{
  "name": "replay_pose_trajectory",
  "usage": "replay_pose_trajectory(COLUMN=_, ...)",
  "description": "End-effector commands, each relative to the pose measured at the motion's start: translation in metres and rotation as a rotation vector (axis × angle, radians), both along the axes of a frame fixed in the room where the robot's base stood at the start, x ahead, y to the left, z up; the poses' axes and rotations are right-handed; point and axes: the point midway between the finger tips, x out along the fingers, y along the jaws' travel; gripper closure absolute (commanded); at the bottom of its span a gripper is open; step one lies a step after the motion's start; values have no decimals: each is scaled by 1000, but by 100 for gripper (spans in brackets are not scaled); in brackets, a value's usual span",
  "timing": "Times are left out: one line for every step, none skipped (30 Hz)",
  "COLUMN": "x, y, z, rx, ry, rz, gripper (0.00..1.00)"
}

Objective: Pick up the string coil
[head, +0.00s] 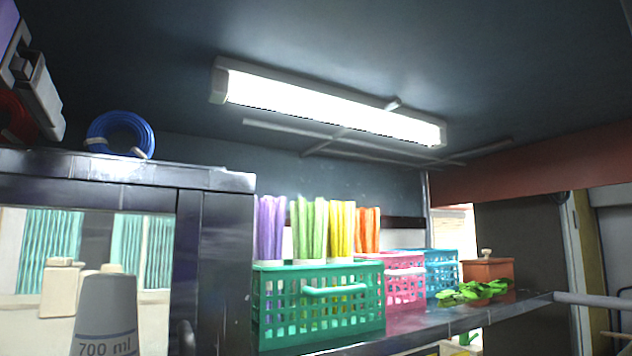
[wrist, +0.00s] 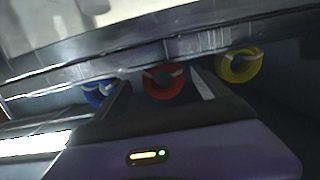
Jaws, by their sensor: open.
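Three string coils show, each with pale ties. The blue coil (head: 120,134) stands on the top ledge at the left in the head view and shows at the left in the wrist view (wrist: 97,94). The red coil (wrist: 164,84) appears between my fingers in the wrist view; only part shows at the head view's left edge (head: 14,118). The yellow coil (wrist: 238,66) is right of my fingers in the wrist view. My gripper (wrist: 159,90) is open and empty, pointing toward the red coil. It also shows at the head view's upper left (head: 42,98). Contact cannot be told.
The dark metal ledge (head: 160,172) carries the coils, close under the ceiling. A lit tube lamp (head: 330,108) hangs overhead. Below right, a shelf (head: 440,326) holds a green basket (head: 318,318), a pink basket (head: 404,290) and a blue basket (head: 440,270). A 700 ml bottle (head: 104,318) stands lower left.

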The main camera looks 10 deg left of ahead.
Motion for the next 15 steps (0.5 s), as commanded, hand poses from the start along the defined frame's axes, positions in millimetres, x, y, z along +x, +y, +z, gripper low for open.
replay_pose_trajectory(x=4, y=7, z=2, rx=-2, ry=2, rz=2, gripper=15)
replay_pose_trajectory(x=7, y=10, z=2, rx=-2, ry=3, rz=2, gripper=15)
replay_pose_trajectory(x=11, y=15, z=1, rx=-2, ry=2, rz=2, gripper=15)
replay_pose_trajectory(x=14, y=18, z=-1, rx=-2, ry=3, rz=2, gripper=15)
replay_pose_trajectory(x=17, y=20, z=-2, rx=-2, ry=1, rz=0, gripper=15)
replay_pose_trajectory(x=21, y=23, z=-3, rx=-2, ry=2, rz=1, gripper=15)
replay_pose_trajectory(x=23, y=25, z=-4, rx=-1, ry=2, rz=0, gripper=15)
replay_pose_trajectory(x=25, y=26, z=-4, rx=-1, ry=0, rz=0, gripper=15)
replay_pose_trajectory(x=27, y=28, z=-5, rx=-1, ry=0, rz=0, gripper=15)
replay_pose_trajectory(x=28, y=29, z=-6, rx=-1, ry=0, rz=0, gripper=15)
replay_pose_trajectory(x=28, y=29, z=-6, rx=-1, ry=0, rz=0, gripper=15)
replay_pose_trajectory(x=29, y=29, z=-7, rx=-1, ry=0, rz=0, gripper=15)
replay_pose_trajectory(x=29, y=29, z=-7, rx=-1, ry=-1, rz=0, gripper=15)
replay_pose_trajectory(x=29, y=29, z=-7, rx=-1, ry=-1, rz=0, gripper=15)
replay_pose_trajectory(x=29, y=29, z=-7, rx=-1, ry=-1, rz=0, gripper=15)
